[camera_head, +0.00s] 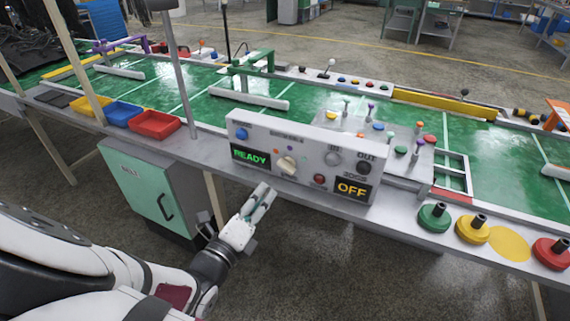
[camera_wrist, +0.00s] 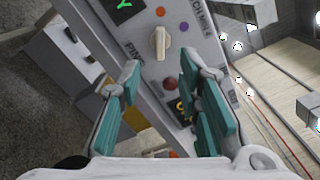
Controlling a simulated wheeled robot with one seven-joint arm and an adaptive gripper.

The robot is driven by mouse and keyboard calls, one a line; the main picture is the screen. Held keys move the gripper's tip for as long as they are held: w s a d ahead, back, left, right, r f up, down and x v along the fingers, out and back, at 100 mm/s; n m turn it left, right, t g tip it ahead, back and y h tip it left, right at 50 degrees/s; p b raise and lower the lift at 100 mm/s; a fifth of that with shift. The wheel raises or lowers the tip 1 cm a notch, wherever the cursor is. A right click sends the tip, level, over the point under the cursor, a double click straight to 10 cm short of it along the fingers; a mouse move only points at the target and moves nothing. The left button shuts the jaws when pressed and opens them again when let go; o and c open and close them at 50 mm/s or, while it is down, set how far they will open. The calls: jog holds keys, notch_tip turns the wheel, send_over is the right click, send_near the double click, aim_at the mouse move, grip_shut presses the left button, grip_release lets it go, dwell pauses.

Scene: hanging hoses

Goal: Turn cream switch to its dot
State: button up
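The cream switch (camera_head: 287,164) is a small knob on the front of a light grey control box (camera_head: 306,149), between a green READY display and a red button. In the wrist view the cream switch (camera_wrist: 160,43) lies ahead of the fingers, with an orange dot (camera_wrist: 160,11) and a purple dot (camera_wrist: 184,27) beside it. I cannot tell which dot is the switch's. My gripper (camera_head: 263,194) is below and in front of the box, apart from the switch. In the wrist view my gripper (camera_wrist: 164,74) has its teal fingers spread, with nothing between them.
An orange OFF display (camera_head: 353,189), a red button (camera_head: 319,179) and a dark knob (camera_head: 364,167) share the box front. Red, blue and yellow trays stand left on the table. Round green, yellow and red pieces stand at the right front edge. Free floor lies before the table.

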aim_at(283, 168)
jog(key=b+x, duration=0.1)
jog(key=x, duration=1)
jog(key=shift+w+d+b, duration=0.15)
jog(key=shift+w+b, duration=0.15)
jog(key=shift+w, duration=0.1)
jog(key=shift+c, duration=0.6)
grip_shut()
